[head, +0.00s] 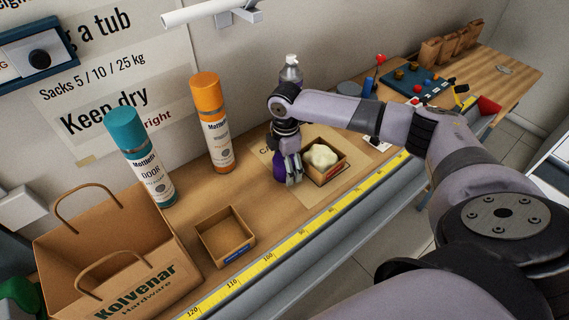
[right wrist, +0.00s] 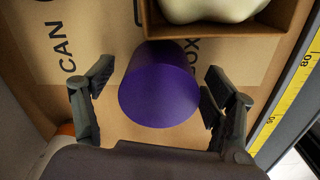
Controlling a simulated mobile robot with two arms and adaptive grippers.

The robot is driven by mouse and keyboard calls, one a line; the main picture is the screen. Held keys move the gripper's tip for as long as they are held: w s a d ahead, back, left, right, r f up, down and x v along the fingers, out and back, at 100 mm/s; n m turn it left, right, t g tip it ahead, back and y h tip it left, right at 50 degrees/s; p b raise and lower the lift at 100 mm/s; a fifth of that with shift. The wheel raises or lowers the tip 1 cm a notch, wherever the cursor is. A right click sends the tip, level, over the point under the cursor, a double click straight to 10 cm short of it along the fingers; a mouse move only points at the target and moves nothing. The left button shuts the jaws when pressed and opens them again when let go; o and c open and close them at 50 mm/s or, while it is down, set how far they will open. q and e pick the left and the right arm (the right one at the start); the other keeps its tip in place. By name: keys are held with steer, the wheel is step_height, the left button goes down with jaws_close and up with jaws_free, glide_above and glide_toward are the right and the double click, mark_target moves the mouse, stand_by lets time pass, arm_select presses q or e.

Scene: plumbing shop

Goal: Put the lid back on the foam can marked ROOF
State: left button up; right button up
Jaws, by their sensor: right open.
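A purple cylinder (right wrist: 158,92) stands on the brown sheet with printed words, between the spread fingers of my open right gripper (right wrist: 157,84). It also shows beside the fingers in the head view (head: 279,170), partly hidden; whether it is a loose lid or a whole can is not clear. My right gripper (head: 290,172) points down over the sheet. An orange can (head: 212,130) stands upright at the back, its word too small to read. A teal can (head: 143,160) marked DOOR stands to its left. My left gripper is out of view.
An open box with a pale lump (head: 327,158) sits close right of the purple cylinder. An empty box (head: 224,237) and a paper bag (head: 110,250) stand at the front left. A yellow ruler (head: 290,245) runs along the bench edge.

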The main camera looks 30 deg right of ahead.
steer(key=shift+c, duration=0.3)
steer(key=c, duration=0.9)
step_height(320, 180, up, 20)
steer(key=shift+r+b, duration=0.1)
steer(key=shift+b, duration=1.15)
